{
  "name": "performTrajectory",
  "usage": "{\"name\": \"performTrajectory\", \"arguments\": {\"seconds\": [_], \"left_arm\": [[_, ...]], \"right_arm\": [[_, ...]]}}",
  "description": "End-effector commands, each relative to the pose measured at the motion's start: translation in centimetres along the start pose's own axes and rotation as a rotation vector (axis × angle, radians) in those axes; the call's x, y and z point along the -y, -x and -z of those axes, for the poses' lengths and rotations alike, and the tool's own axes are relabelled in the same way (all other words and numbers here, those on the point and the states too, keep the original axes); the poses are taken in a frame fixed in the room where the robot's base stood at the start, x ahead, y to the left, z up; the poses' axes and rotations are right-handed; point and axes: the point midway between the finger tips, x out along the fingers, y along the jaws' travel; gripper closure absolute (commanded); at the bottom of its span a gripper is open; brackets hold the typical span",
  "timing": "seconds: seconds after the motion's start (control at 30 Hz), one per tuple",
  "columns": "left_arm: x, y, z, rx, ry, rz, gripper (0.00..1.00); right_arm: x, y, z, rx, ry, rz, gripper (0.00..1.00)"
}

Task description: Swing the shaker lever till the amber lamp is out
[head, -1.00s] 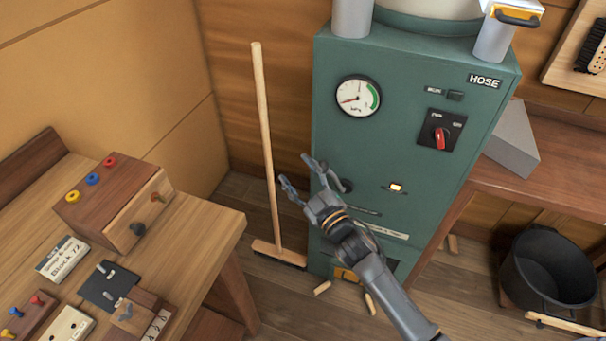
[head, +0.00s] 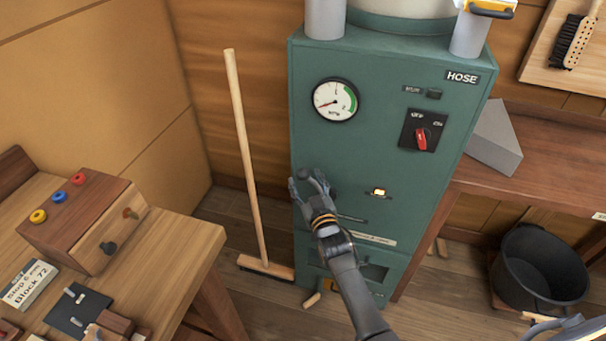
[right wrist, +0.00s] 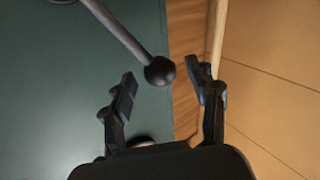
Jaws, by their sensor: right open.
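The green cabinet (head: 400,90) stands against the wood wall. Its amber lamp (head: 379,192) glows on the front panel. In the right wrist view the shaker lever (right wrist: 122,30) is a grey rod ending in a dark ball knob (right wrist: 160,70). My right gripper (head: 309,182) is at the cabinet's lower left front. It is open, and the wrist view shows the knob between and slightly beyond its fingertips (right wrist: 164,80), with no clear contact. In the head view the fingers hide most of the lever.
A broom (head: 246,150) leans just left of the cabinet. A workbench (head: 180,240) with a wooden box (head: 85,215) is at the left. A black bucket (head: 542,265) stands at the right below a shelf. Small wooden pieces lie on the floor.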

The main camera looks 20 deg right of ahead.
Motion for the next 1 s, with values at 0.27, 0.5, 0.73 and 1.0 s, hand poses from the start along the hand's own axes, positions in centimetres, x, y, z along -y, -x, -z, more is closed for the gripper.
{"name": "performTrajectory", "arguments": {"seconds": [0.27, 0.5, 0.73, 1.0], "left_arm": [[0.0, -0.1, -0.1, 0.001, 0.0, 0.0, 0.6], [0.0, -0.1, -0.1, 0.001, 0.0, 0.0, 0.6], [0.0, -0.1, -0.1, 0.001, 0.0, 0.0, 0.6], [0.0, -0.1, -0.1, 0.002, 0.0, 0.0, 0.6]], "right_arm": [[0.0, -2.8, 0.0, 0.0, 0.0, 0.0, 0.41], [0.0, -3.0, 0.0, -0.001, 0.001, 0.0, 0.41], [0.0, -3.0, 0.0, -0.001, 0.001, 0.0, 0.72], [0.0, -3.0, 0.0, 0.0, 0.001, 0.0, 1.0]]}}
